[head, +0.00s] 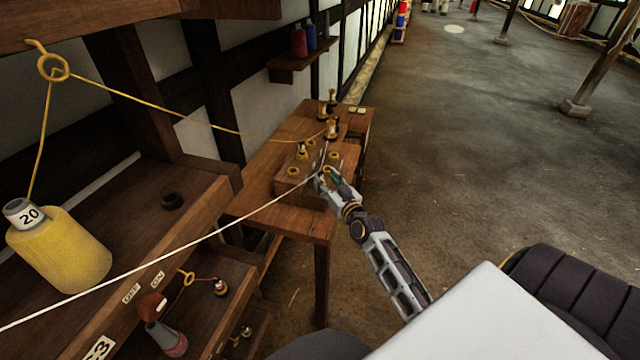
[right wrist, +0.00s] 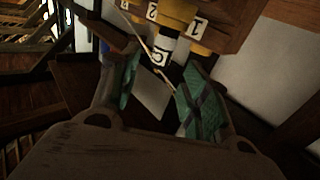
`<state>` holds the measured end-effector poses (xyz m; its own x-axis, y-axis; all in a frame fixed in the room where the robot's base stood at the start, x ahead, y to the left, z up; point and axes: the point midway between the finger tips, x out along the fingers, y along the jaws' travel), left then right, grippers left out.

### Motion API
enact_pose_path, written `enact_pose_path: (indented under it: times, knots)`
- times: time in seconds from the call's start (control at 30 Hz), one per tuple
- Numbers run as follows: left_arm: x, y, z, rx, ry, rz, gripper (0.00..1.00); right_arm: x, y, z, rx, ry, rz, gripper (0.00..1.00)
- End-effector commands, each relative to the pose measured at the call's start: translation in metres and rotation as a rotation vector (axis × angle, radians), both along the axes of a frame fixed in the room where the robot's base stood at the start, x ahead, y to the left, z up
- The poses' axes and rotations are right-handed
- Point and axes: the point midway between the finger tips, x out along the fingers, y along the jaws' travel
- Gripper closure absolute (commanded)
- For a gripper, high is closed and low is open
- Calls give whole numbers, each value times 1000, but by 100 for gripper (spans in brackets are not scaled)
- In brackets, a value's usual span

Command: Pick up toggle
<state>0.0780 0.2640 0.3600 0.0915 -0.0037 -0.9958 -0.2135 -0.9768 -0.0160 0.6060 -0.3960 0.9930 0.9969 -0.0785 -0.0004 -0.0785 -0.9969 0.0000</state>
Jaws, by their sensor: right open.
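My right gripper (head: 326,178) is at the front edge of a wooden block (head: 292,188) on a small table. In the right wrist view the gripper (right wrist: 158,98) is open, with its green pads apart. A thin pale cord or stick (right wrist: 146,46) reaches down between the pads, and I see no grip on it. In the head view a white cord (head: 172,258) runs from the lower left to the gripper. I cannot make out for sure which piece is the toggle; it may be hidden by my fingers. My left gripper is in neither view.
The wooden table (head: 262,207) carries several brass-coloured rings and spools (head: 331,128). A yellow cone of thread (head: 62,255) stands on the left shelf, its yarn running through a ring (head: 53,67). Numbered tags (right wrist: 160,55) are close ahead of the gripper. The floor (head: 480,160) at right is open.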

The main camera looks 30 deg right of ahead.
Motion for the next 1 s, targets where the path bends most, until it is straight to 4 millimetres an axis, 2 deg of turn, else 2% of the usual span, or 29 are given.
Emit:
enact_pose_path:
  times: [0.37,1.0]
  knots:
    - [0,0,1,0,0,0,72,4,0,0,0,-1,0,54]
    - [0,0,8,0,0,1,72,48,-5,-5,0,0,-1,54]
